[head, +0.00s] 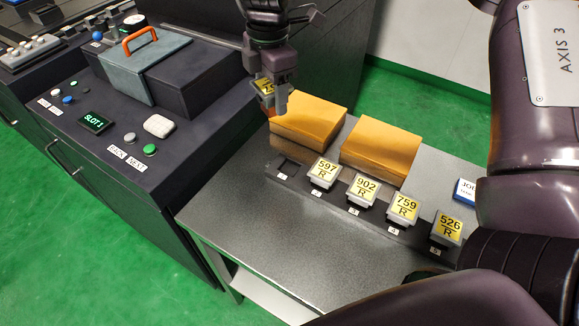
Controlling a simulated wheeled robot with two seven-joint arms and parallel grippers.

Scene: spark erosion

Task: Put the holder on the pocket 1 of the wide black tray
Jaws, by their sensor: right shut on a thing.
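My right gripper (277,84) comes down from the top and is shut on a holder (264,87) with a yellow label, held in the air above the back left part of the table. The label is partly hidden by the fingers. The wide black tray (272,175) lies along the table below. Its leftmost pocket, pocket 1 (288,167), is empty. The other pockets bear holders labelled 597 R (325,173), 902 R (363,190), 759 R (403,209) and 526 R (447,228). The held holder is apart from the tray, up and left of pocket 1. My left gripper is not in view.
Two yellow-orange boxes (381,150) stand on the grey table (300,240) behind the tray. A blue and white box (465,191) sits at the right. A dark machine console (190,160) with buttons and a "SLOT 1" display (95,121) stands left of the table. The table's front is clear.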

